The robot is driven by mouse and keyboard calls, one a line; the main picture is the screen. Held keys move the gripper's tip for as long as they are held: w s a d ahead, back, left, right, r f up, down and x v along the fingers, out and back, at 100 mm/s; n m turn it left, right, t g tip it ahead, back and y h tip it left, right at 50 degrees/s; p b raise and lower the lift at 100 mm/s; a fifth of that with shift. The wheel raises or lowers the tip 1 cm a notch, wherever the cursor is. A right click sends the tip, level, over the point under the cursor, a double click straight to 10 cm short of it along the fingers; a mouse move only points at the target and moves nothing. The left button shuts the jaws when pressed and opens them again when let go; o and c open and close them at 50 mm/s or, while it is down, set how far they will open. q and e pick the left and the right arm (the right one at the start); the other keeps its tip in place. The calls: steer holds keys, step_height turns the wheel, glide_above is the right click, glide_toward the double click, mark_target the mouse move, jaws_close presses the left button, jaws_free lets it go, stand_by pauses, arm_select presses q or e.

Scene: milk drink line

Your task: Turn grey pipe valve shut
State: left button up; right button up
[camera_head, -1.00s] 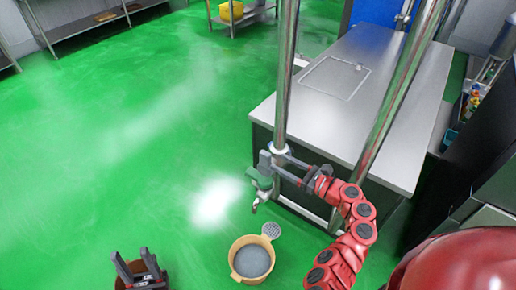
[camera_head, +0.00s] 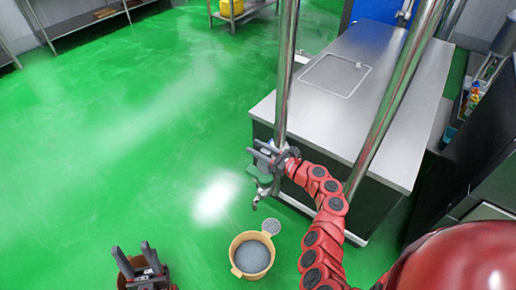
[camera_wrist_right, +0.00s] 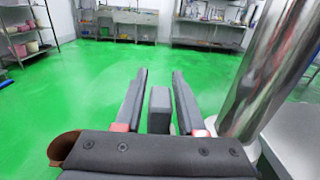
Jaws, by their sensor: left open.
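The grey pipe valve (camera_head: 259,174) has a greenish body and a small spout. It sits low on the upright metal pipe, which also shows in the right wrist view (camera_wrist_right: 265,80). My right gripper (camera_head: 264,154) is at the valve's top and hides most of its handle. In the right wrist view, a dark grey block (camera_wrist_right: 159,110), seemingly the valve handle, stands between the fingers. Gaps show on both sides, so the right gripper is open around it. My left gripper (camera_head: 139,258) is open and empty at the bottom left, away from the valve.
A yellow bucket (camera_head: 236,243) with grey contents stands on the floor below the spout. A steel-topped counter (camera_head: 330,110) is close behind the pipe. A second metal pipe (camera_head: 395,100) rises to the right. The green floor to the left is clear.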

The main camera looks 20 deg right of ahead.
jaws_close()
stand_by(1.1)
